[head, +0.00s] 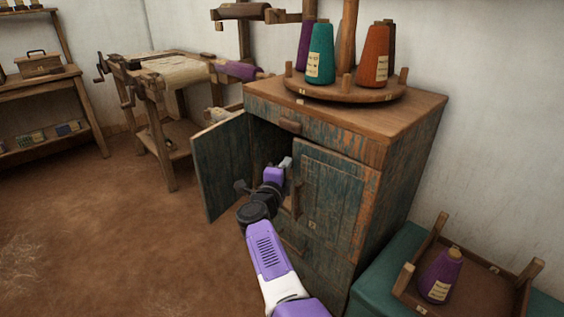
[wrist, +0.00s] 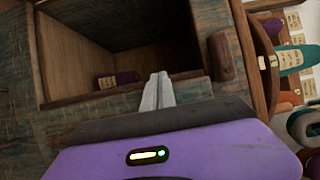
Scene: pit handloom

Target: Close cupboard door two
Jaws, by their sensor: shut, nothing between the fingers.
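The weathered blue-green cupboard (head: 400,170) has two doors. Its left door (head: 221,167) stands swung wide open to the left. Its right door (head: 328,200) looks shut or nearly so; its small tag is too small to read surely. My gripper (head: 286,162) is shut and empty, at the front of the cupboard opening, between the open left door and the right door's edge. In the wrist view the shut fingertips (wrist: 157,90) point at the open compartment (wrist: 80,50); touching cannot be told. A purple labelled object (wrist: 118,80) lies inside.
A round wooden rack (head: 345,92) with yarn cones stands on the cupboard. A drawer handle (head: 290,125) juts above the opening. Bare floor (head: 120,230) lies free at the left.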

